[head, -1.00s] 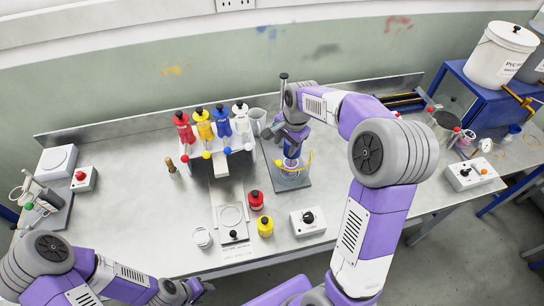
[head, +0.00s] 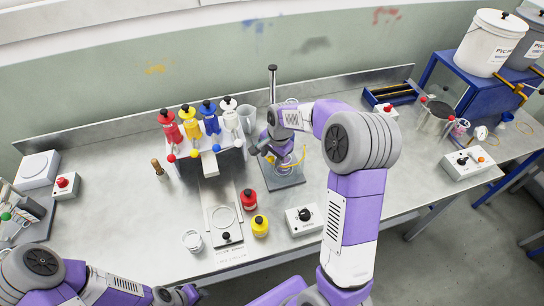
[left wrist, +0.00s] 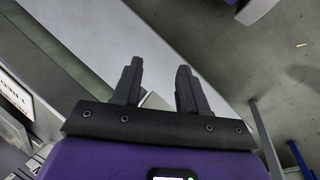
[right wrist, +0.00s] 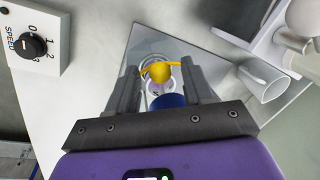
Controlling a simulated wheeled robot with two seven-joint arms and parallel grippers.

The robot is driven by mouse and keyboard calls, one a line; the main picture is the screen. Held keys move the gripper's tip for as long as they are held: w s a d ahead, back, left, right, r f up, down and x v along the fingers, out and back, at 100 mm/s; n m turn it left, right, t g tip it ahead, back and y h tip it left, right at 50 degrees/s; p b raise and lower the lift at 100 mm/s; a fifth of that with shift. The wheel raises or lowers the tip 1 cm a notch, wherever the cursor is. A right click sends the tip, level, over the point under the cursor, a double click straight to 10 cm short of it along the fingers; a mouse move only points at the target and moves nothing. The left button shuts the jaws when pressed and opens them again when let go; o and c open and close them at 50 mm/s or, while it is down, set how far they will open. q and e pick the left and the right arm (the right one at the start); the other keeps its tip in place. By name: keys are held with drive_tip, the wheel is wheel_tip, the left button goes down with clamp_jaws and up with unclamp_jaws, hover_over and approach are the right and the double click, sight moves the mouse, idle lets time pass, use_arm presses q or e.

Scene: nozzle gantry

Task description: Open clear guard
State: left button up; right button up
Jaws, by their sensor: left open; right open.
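The clear guard with its yellow trim (head: 300,158) stands around a mixer stand, whose grey base plate (head: 284,181) sits on the bench and whose post (head: 272,85) rises behind. My right gripper (head: 258,150) is at the guard's upper left and partly hides it. In the right wrist view, a yellow ball (right wrist: 160,73) on a curved yellow bar shows between the open fingers (right wrist: 160,85); I cannot tell whether they touch it. Whether the guard is shut or ajar is unclear. My left gripper (head: 190,293) is open and empty near the bench's front edge; its fingers (left wrist: 155,88) show in the left wrist view.
Bench is free at right of the plate.

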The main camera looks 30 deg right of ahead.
drive_tip(key=shift+f, duration=0.1)
drive_tip(key=shift+c, duration=0.3)
clamp_jaws()
